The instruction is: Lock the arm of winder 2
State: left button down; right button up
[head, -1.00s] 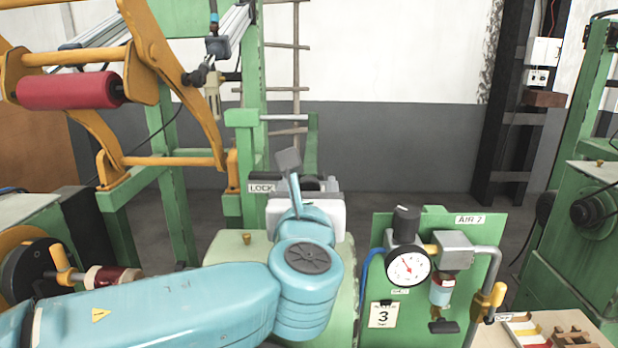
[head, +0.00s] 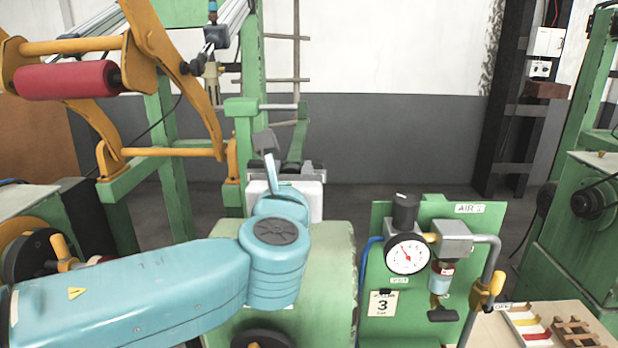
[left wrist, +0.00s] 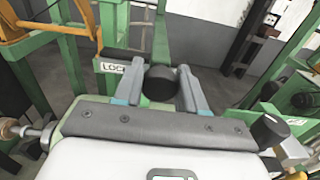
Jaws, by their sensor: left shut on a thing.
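The orange winder arm (head: 165,62) with a red roller (head: 66,81) stands at the upper left in the head view, on a green frame. In the left wrist view, a black round knob (left wrist: 161,84) is beside a white LOCK label (left wrist: 113,68) on the green frame. My left gripper (left wrist: 166,74) has one finger on each side of this knob and is shut on it. In the head view, my left wrist hides the knob, the label and most of the fingers. My right gripper is not in view.
A green panel marked AIR 2 (head: 376,222) with a pressure gauge (head: 407,256) and a yellow valve handle (head: 488,291) stands right of my left arm. A parts tray (head: 530,318) is at the lower right. More green machinery (head: 580,235) is at the right edge.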

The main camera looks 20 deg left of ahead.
pick_arm(q)
jog(key=s+a+b, duration=0.1)
jog(key=s+a, duration=0.1)
jog(key=a, duration=0.5)
jog(key=shift+a+r, duration=0.2)
jog(key=shift+a, duration=0.1)
jog(key=shift+s, duration=0.1)
jog(key=c, duration=0.7)
grip_release()
jog(key=shift+a+f, duration=0.1)
jog(key=shift+a, duration=0.15)
jog(key=shift+d, duration=0.1)
